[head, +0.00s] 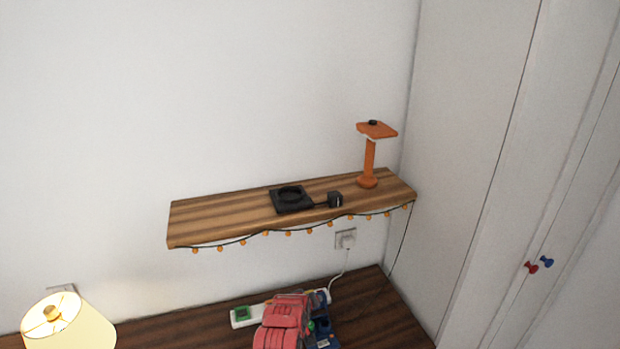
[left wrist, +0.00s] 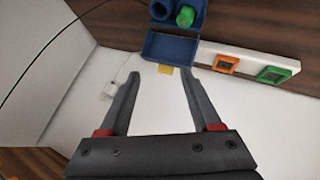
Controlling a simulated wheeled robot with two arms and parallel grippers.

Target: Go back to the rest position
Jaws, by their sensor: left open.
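My left gripper (left wrist: 160,84) shows in the left wrist view. Its two grey fingers are spread apart with nothing between them. Beyond the fingertips are a blue box-like thing (left wrist: 170,47) and a white power strip (left wrist: 247,62) with an orange and a green socket. In the head view I cannot clearly make out my left gripper. A red-pink shape (head: 283,322) at the bottom middle partly covers the power strip (head: 243,318), and I cannot tell what it is. My right gripper is in neither view.
A wooden shelf (head: 235,212) on the wall holds an orange stand (head: 368,165) and a black square holder (head: 291,199). String lights hang along its edge. Below is a dark wooden surface (head: 375,318) with a lit lamp (head: 65,322) at left. A panelled door (head: 480,130) stands at right.

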